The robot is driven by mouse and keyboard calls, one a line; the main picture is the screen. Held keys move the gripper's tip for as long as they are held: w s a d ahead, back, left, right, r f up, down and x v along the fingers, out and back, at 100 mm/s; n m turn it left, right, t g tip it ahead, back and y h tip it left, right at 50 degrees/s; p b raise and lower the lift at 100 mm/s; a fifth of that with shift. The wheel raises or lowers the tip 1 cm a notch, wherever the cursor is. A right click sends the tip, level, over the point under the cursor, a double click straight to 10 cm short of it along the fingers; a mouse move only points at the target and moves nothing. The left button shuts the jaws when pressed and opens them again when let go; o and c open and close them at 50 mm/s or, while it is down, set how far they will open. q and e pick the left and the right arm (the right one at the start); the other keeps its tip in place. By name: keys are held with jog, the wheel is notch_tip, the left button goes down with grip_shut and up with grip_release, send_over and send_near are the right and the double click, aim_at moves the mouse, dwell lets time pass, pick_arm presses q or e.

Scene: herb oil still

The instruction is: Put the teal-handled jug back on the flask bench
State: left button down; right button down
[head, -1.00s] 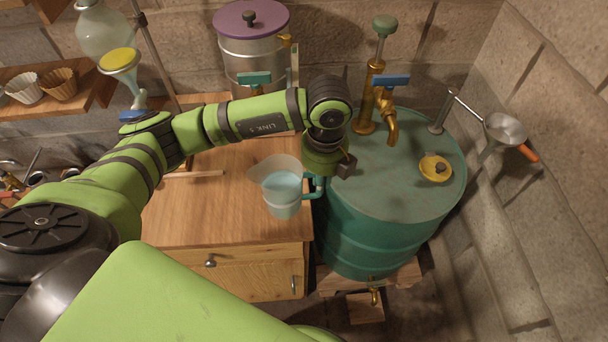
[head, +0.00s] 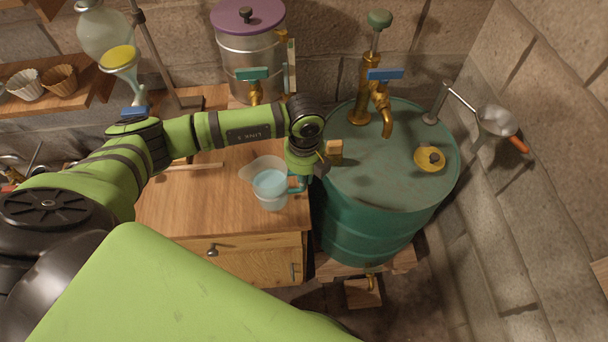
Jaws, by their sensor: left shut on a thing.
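The clear jug (head: 270,190) with a teal handle (head: 298,184) holds pale blue liquid and is upright in the head view. My left gripper (head: 301,177) is shut on the handle, at the jug's right side; its fingers are partly hidden by the wrist above. The jug shows over the right part of a wooden bench top (head: 205,205) with drawers in front. I cannot tell whether its base touches the wood. My right gripper is not in view.
A teal drum (head: 350,215) with brass taps, a yellow-lidded cap (head: 428,160) and a small wooden block (head: 334,150) stands right of the bench. A steel pot with a purple lid (head: 248,18) stands behind.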

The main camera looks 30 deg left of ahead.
pick_arm(q)
jog(key=c, duration=1.3)
grip_release()
jog(key=shift+r, duration=0.15)
jog(key=shift+w+r, duration=0.1)
jog(key=shift+r, duration=0.25)
notch_tip(320, 180, up, 10)
jog(key=b, duration=0.3)
jog(key=shift+r, duration=0.6)
